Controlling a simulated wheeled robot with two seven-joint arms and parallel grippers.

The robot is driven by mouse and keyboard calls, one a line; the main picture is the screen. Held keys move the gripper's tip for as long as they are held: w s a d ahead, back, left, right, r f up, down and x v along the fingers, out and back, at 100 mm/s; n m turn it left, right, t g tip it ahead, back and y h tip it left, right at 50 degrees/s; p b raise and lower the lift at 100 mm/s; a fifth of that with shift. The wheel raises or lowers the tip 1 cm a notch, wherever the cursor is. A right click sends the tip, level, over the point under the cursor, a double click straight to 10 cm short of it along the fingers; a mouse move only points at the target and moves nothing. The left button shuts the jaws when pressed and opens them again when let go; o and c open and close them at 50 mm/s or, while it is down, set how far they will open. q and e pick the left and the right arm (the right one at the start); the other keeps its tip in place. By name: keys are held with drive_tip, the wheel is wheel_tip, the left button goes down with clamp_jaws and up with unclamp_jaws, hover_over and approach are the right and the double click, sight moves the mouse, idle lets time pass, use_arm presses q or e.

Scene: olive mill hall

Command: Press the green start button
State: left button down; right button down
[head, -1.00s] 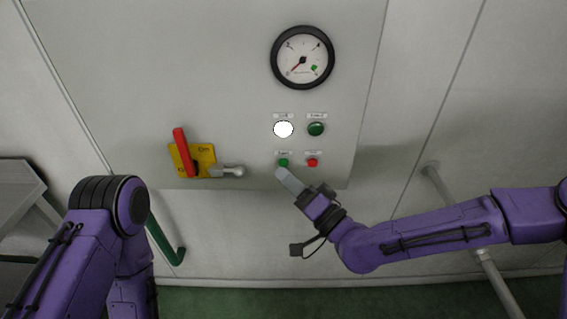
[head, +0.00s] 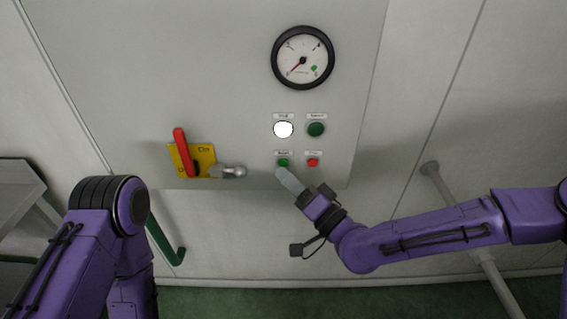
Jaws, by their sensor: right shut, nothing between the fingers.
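The green start button (head: 283,162) is a small green button low on the grey panel, under a small label. A red button (head: 313,162) sits just to its right. My right gripper (head: 281,172) is shut and empty, its fingertips just below the green button in the picture. I cannot tell whether the fingertips touch it. My left arm shows at the lower left, but its gripper is not visible.
Above the buttons are a lit white lamp (head: 283,129), a dark green lamp (head: 316,129) and a round gauge (head: 302,58). A red lever on a yellow plate (head: 206,155) and a grey handle (head: 230,171) sit to the left. A pipe (head: 484,262) stands at right.

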idle(0.7)
drive_tip(key=shift+w, duration=0.45)
drive_tip(key=shift+w+b, duration=0.35)
drive_tip(key=shift+b, duration=0.05)
idle(0.5)
drive_tip(key=shift+s, duration=0.8)
drive_tip(key=shift+s, duration=0.1)
drive_tip(key=shift+s+b, duration=0.6)
drive_tip(key=shift+s, duration=1.8)
